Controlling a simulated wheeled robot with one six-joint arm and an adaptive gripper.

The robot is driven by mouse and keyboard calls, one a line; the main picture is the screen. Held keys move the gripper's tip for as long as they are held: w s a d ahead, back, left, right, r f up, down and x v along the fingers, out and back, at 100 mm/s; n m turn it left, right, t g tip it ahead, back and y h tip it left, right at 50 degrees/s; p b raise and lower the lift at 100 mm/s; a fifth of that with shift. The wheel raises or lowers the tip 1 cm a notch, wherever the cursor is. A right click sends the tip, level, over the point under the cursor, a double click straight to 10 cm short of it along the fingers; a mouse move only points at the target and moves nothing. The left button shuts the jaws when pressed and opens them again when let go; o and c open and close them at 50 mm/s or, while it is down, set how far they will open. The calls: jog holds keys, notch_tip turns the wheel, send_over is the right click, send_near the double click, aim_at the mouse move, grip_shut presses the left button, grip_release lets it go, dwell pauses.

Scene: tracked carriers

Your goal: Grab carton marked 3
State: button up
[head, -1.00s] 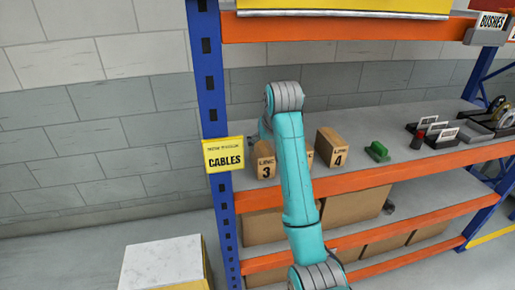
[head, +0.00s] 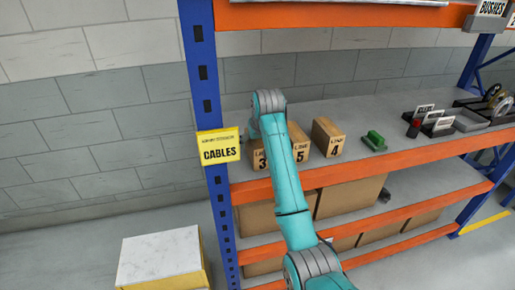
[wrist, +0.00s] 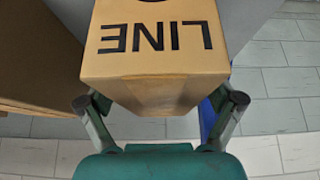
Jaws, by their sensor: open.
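The carton marked 3 (head: 261,160) is a tan box on the shelf, just right of the blue post and partly hidden by my arm. In the wrist view, a tan carton face (wrist: 155,62) with upside-down LINE print fills the upper middle; its number is almost wholly cut off at the top edge. My gripper (wrist: 159,103) is open, with one finger on each side of the carton's near part. I cannot tell whether the fingers touch it.
Carton 5 (head: 300,146) and carton 4 (head: 328,138) stand to the right of carton 3. A green object (head: 374,141) lies farther right. The blue post (head: 207,100) with a yellow CABLES sign (head: 219,146) is close on the left. Another brown box (wrist: 35,60) is at the wrist view's left.

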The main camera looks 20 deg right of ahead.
jog(key=shift+w+f, duration=0.2)
jog(key=shift+f, duration=0.2)
jog(key=shift+f, duration=0.25)
dwell(0.5)
jog(key=shift+r, duration=0.1)
jog(key=c, duration=1.7)
